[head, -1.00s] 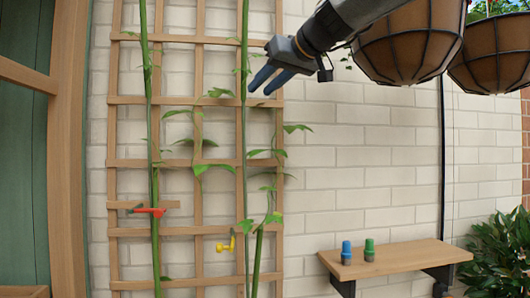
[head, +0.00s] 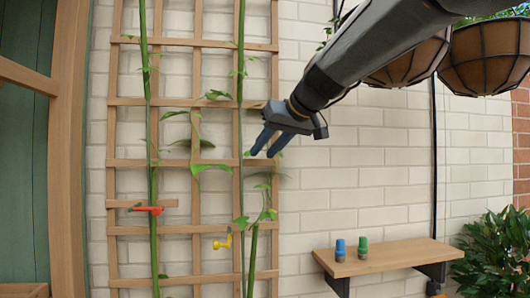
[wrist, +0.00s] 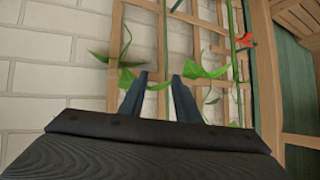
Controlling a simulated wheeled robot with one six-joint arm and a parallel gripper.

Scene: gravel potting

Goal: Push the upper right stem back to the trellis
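The wooden trellis (head: 195,103) stands against the white brick wall. The long right stem (head: 240,60) runs up its right part, and a shorter stem (head: 253,262) rises beside it low down. My gripper (head: 264,155) points down and left, just right of the long stem at mid-height, over the trellis's right edge. Its two blue fingers are apart with nothing visible between them; contact with the stem or leaves cannot be told. In the wrist view, the gripper (wrist: 160,75) shows a gap between its fingers, with leaves (wrist: 205,74) close to the right fingertip.
A left stem (head: 152,120) climbs the trellis, with a red clip (head: 148,209) on it. A yellow clip (head: 223,241) is near the right stem. A wooden shelf (head: 400,257) holds a blue cup (head: 340,250) and a green cup (head: 363,248). Hanging baskets (head: 487,58) are upper right.

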